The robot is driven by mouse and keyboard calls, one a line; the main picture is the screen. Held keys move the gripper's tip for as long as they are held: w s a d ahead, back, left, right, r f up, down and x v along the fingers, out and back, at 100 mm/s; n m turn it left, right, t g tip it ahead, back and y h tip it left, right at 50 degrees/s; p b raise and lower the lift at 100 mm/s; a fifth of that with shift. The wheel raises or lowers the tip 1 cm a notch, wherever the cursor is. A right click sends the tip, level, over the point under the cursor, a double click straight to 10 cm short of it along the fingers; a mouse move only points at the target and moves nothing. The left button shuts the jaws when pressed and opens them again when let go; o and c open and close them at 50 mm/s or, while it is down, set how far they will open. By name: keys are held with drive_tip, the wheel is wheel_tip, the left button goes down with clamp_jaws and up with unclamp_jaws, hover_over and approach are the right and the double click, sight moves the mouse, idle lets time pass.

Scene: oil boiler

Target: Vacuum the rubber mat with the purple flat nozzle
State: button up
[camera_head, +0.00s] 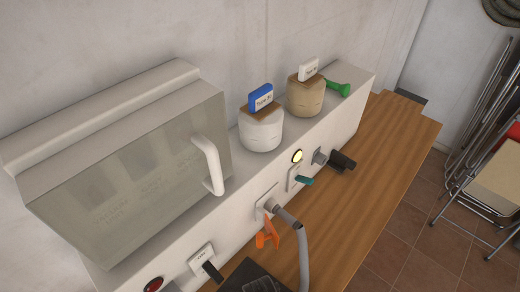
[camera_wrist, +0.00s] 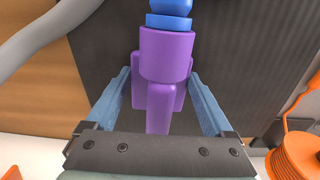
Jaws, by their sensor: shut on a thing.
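In the wrist view my gripper (camera_wrist: 159,78) is shut on the purple flat nozzle (camera_wrist: 165,58), with a blue finger on each side of it. A blue part (camera_wrist: 169,20) joins the nozzle at the top of the picture. The dark, finely ribbed rubber mat (camera_wrist: 110,55) lies behind and below the nozzle. I cannot tell whether the nozzle touches the mat. In the head view my gripper and the nozzle do not show. A dark flat thing (camera_head: 255,278) shows at the bottom edge; I cannot tell whether it is the mat.
A grey hose (camera_head: 303,250) runs from a wall-side port past an orange handle (camera_head: 267,235); a grey hose (camera_wrist: 45,38) also crosses the wrist view. An orange reel (camera_wrist: 295,157) sits right. Two labelled jars (camera_head: 262,130) stand on the ledge. The wooden bench (camera_head: 385,165) is clear at right.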

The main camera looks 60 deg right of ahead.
drive_tip(key=shift+w+d+f, duration=0.1)
drive_tip(key=shift+w, duration=0.3)
drive_tip(key=shift+w+r+p, duration=0.1)
drive_tip(key=shift+r+p, duration=0.5)
drive_tip(key=shift+r, duration=0.05)
wheel_tip(320, 180, up, 4)
drive_tip(key=p, duration=0.3)
drive_tip(key=shift+f, duration=0.25)
drive_tip(key=shift+r+p, duration=0.7)
drive_tip(key=shift+r, duration=0.4)
